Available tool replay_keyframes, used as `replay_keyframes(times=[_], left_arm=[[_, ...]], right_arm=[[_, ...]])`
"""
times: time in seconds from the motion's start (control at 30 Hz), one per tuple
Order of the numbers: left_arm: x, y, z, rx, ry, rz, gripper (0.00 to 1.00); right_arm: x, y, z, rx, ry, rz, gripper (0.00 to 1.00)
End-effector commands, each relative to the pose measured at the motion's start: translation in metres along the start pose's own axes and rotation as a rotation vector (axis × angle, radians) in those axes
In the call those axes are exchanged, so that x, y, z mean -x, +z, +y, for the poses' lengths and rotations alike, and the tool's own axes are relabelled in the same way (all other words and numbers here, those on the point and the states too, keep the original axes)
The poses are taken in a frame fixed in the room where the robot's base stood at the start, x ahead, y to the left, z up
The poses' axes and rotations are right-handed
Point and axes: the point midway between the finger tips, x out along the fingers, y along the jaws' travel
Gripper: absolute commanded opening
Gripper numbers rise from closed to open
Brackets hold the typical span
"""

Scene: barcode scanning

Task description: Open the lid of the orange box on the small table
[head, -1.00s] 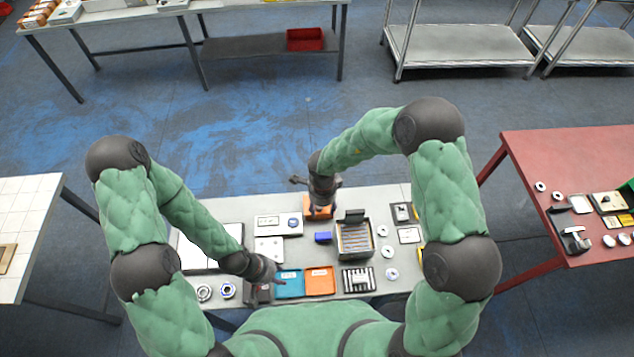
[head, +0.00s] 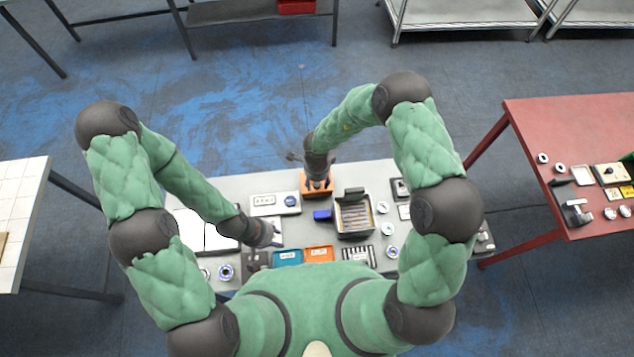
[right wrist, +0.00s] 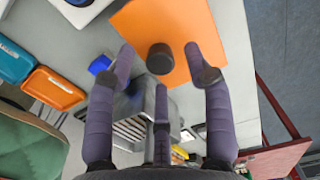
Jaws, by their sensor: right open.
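The orange box (head: 309,191) stands at the back middle of the small table. In the right wrist view, its flat orange lid (right wrist: 160,30) carries a round black knob (right wrist: 160,60). The lid looks closed. My right gripper (right wrist: 161,66) is open above the box. Its purple fingers are spread around the knob in the picture, and I cannot tell whether any finger touches it. In the head view my right gripper (head: 318,170) hides part of the box. My left gripper (head: 266,236) hangs over the left part of the table, too small to read its fingers.
A grey bin with dark rods (head: 354,216), a blue block (head: 321,215) and a white panel (head: 276,203) lie near the box. Blue (head: 287,258) and orange (head: 319,255) trays sit at the front edge. A red table (head: 530,215) stands at right.

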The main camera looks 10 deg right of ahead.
Motion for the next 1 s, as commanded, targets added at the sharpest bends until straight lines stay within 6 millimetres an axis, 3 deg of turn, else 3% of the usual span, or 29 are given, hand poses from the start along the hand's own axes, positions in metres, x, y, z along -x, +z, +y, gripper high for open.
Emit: replay_keyframes(times=[0.17,0.47,0.67,1.0], left_arm=[[-0.0015,-0.0001,-0.0005,0.0,0.0,0.0,0.4],[-0.0015,-0.0001,-0.0005,0.0,0.0,0.0,0.4],[-0.0015,-0.0001,-0.0005,0.0,0.0,0.0,0.4],[0.0035,0.0001,0.0013,0.0,0.0,0.0,0.4]], right_arm=[[-0.0123,0.0,0.0001,0.0,0.0,0.0,0.52],[-0.0138,-0.0001,0.0001,0.0,0.0,0.0,0.52],[-0.0137,-0.0001,0.0001,0.0,0.0,0.0,0.0],[-0.0123,0.0,0.0,0.0,0.009,0.0,0.0]])
